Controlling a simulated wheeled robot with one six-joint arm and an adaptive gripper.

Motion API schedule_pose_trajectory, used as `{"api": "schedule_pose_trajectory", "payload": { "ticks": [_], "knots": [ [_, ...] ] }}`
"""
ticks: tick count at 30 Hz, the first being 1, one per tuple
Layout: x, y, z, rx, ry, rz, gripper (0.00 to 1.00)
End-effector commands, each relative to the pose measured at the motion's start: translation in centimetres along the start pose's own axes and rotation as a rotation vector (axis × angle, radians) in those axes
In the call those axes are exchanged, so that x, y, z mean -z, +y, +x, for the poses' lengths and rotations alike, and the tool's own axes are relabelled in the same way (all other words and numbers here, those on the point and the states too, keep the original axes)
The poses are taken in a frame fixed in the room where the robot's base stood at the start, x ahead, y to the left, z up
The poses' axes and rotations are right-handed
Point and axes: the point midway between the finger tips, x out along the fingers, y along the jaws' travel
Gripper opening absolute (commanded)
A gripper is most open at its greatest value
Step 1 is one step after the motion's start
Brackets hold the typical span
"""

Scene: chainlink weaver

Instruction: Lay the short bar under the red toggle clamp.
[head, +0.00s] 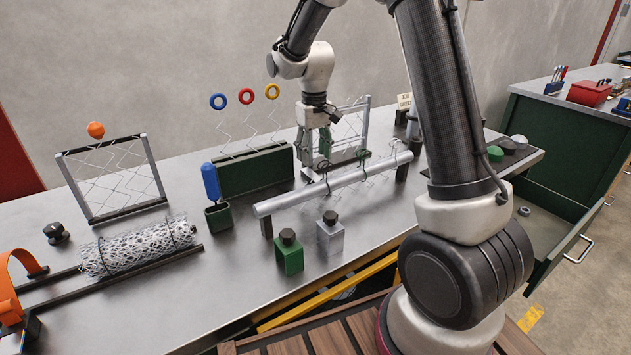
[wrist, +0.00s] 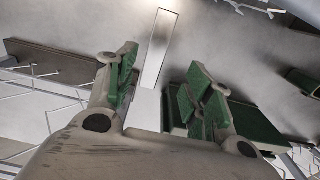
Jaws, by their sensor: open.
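My gripper (head: 316,160) hangs low over the bench behind the pale round rail, close to the left side of the right-hand wire frame. Its green-padded fingers are apart. In the wrist view the gripper (wrist: 163,78) is open, and a pale narrow strip like a bar (wrist: 160,45) shows between the fingers. I cannot tell whether this strip is the short bar, nor whether the fingers touch it. I cannot make out a red toggle clamp in either view. An orange curved fixture (head: 14,275) stands at the left edge of the bench.
The pale rail (head: 285,202) with wire hooks stands in front of my gripper. A green block with coloured rings (head: 255,172) is to its left. Green (head: 289,260) and grey (head: 330,238) bottles stand in front. A mesh roll (head: 135,250) lies at left. An open drawer (head: 535,205) is at right.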

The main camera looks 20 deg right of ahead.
Motion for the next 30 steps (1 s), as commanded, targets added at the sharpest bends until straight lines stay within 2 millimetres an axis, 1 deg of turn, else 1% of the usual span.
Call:
{"api": "schedule_pose_trajectory", "payload": {
  "ticks": [8,13,16,19,25,26,30],
  "knots": [
    [0.3,0.1,3.3,0.0,-0.005,-0.001,0.52],
    [0.6,0.7,6.0,0.0,-0.006,0.0,0.52],
    [0.6,0.6,7.3,0.0,-0.006,-0.001,0.52],
    [0.6,0.6,7.9,0.0,-0.004,-0.001,0.52],
    [0.7,0.6,8.0,0.0,-0.002,-0.001,0.52],
    [0.7,0.6,8.0,0.0,-0.002,-0.001,0.5],
    [0.7,0.6,8.0,0.0,-0.002,-0.001,0.24]
  ]
}}
